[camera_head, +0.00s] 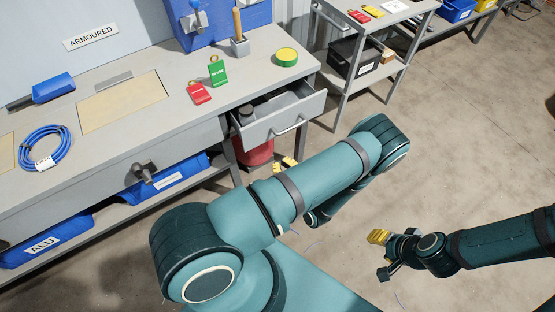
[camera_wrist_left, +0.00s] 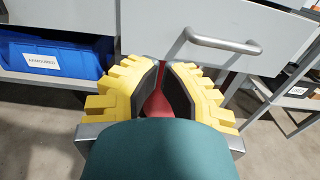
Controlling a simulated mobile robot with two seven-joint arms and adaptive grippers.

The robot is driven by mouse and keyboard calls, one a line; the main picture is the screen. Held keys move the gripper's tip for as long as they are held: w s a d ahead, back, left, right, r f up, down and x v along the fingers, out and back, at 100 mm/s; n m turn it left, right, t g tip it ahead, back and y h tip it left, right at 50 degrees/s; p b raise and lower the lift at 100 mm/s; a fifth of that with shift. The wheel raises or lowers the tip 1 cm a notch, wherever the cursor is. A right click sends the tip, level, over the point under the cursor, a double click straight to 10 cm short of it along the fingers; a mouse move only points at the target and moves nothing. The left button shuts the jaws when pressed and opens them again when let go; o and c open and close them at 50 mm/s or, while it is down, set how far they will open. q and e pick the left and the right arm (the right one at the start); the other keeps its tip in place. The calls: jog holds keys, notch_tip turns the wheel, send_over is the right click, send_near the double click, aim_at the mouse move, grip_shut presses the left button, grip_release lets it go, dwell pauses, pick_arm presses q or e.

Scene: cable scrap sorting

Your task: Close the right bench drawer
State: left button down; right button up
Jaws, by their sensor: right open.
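The right bench drawer (camera_head: 285,118) stands pulled out under the bench top, with a bar handle (camera_head: 288,127) on its grey front. Dark and grey items lie inside it. The left wrist view shows the drawer front (camera_wrist_left: 215,17) and the handle (camera_wrist_left: 222,42) just ahead and to the right. My left gripper (camera_head: 285,163) is below the drawer front in the head view, partly hidden by my arm. In the wrist view its yellow fingers (camera_wrist_left: 162,68) stand a little apart, empty, not around the handle. My right gripper (camera_head: 382,254) is open and empty over the floor at right.
A red bin (camera_head: 253,153) stands under the drawer. The bench top (camera_head: 160,62) carries a blue cable coil, a red and a green tag, and a yellow-green roll. Blue bins sit on the lower shelf. A grey shelf cart (camera_head: 383,73) stands behind right; the floor is clear.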

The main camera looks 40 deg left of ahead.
aim_at(260, 135)
pick_arm(q)
jog(key=b+x, duration=0.1)
jog(key=x, duration=1.1)
jog(key=shift+a, duration=0.1)
pick_arm(e)
jog(key=shift+w+f, duration=0.1)
jog(key=shift+f, duration=0.6)
